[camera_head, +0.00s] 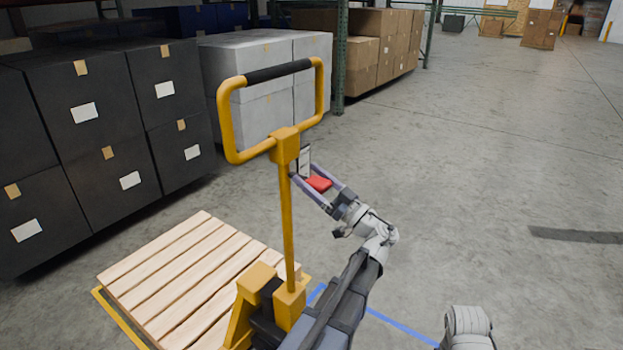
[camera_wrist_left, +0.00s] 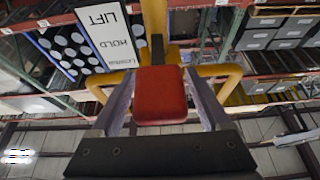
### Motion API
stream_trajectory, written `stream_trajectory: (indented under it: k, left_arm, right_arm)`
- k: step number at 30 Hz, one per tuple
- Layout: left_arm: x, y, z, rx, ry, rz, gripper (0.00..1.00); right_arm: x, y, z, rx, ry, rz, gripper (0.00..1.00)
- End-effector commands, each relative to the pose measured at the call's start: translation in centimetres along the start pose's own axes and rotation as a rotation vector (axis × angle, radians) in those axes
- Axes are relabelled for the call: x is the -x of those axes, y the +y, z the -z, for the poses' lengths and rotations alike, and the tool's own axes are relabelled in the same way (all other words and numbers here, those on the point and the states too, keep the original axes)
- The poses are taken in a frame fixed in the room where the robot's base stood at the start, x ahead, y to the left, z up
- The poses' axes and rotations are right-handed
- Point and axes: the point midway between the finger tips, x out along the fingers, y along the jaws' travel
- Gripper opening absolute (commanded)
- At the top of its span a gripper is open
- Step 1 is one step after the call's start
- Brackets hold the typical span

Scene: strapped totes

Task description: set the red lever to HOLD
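The red lever (camera_head: 319,184) sticks out from the head of the yellow pallet jack handle (camera_head: 285,145). It also fills the middle of the left wrist view (camera_wrist_left: 160,95). A white label plate (camera_head: 304,160) beside it reads LIFT, HOLD and a third, blurred word in the left wrist view (camera_wrist_left: 105,35). I cannot tell which word the lever is at. My left gripper (camera_head: 312,182) is open around the lever, one finger on each side, with narrow gaps showing in the wrist view. My right gripper is not in view.
A wooden pallet (camera_head: 185,270) lies at the jack's base. Dark boxes (camera_head: 90,130) stand stacked at the left, grey boxes (camera_head: 265,105) behind the handle. A green rack post (camera_head: 340,60) stands farther back. The concrete floor to the right is clear.

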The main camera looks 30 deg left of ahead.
Motion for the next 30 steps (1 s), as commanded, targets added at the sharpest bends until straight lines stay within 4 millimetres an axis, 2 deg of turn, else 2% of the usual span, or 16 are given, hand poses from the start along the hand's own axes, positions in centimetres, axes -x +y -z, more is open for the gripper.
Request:
stream_trajectory:
  k: [2, 11, 24, 30]
  left_arm:
    - [0.0, 0.0, 0.0, 0.0, 0.0, 0.0, 0.9]
    - [0.4, 0.0, -0.1, 0.001, 0.0, -0.001, 0.9]
    - [6.8, 0.1, -0.2, 0.001, 0.0, -0.003, 0.9]
    - [7.8, 0.0, -0.1, 0.001, 0.0, -0.001, 0.9]
  right_arm:
    - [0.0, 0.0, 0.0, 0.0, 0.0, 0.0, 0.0]
    - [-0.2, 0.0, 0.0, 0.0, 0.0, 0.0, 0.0]
    - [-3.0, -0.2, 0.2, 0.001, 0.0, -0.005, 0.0]
    - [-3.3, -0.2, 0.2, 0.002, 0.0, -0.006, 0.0]
